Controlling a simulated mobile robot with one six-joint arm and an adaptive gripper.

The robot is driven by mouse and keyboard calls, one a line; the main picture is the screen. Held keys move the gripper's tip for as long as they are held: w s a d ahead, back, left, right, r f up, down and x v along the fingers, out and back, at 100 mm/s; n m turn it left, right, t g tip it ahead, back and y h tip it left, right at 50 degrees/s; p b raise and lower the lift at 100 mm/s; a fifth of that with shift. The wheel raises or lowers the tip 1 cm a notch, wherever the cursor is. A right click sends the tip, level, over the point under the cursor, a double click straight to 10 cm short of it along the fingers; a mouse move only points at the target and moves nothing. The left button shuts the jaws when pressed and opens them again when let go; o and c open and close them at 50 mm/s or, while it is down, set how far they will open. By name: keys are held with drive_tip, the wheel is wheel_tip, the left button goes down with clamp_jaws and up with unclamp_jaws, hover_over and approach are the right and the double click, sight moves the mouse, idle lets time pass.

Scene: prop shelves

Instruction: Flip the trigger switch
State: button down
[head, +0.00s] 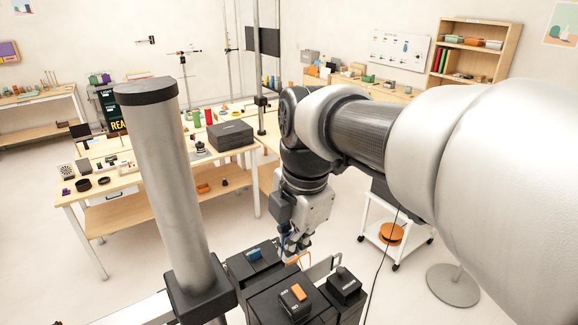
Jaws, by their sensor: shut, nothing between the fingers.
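My gripper (293,247) points down, shut and empty, over a group of black boxes at the bottom centre of the head view. One box carries a blue switch (255,253), left of the fingertips. The middle box carries an orange switch (298,292), nearer the camera. A third box carries a dark knob or lever (344,277) on the right. The labels are too small to read, so I cannot tell which one is the trigger switch. I also cannot tell whether the fingertips touch anything.
An orange cable (300,259) and a grey metal frame (322,267) stand close beside the fingertips. A prop-filled table (130,185) stands behind to the left. A white cart (385,212) stands to the right. Bare floor lies between them.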

approach(289, 298)
drive_tip(key=f, duration=0.1)
drive_tip(key=w+f, duration=0.1)
drive_tip(key=f, duration=0.1)
drive_tip(key=w+a+f, duration=0.1)
drive_tip(key=f, duration=0.1)
drive_tip(key=shift+a+f, duration=0.15)
drive_tip(key=shift+s, duration=0.1)
drive_tip(key=shift+a+f+g+h+p, duration=0.15)
drive_tip(key=shift+g+h+p, duration=0.2)
drive_tip(key=shift+p, duration=0.45)
drive_tip(key=shift+w+f, duration=0.3)
drive_tip(key=shift+w, duration=0.1)
drive_tip(key=shift+s+d+r, duration=0.15)
drive_tip(key=shift+s+d, duration=0.1)
drive_tip(key=shift+s, duration=0.2)
drive_tip(key=shift+s+d+r, duration=0.15)
drive_tip(key=shift+s+d, duration=0.1)
drive_tip(key=shift+s, duration=0.2)
drive_tip(key=shift+w, duration=0.1)
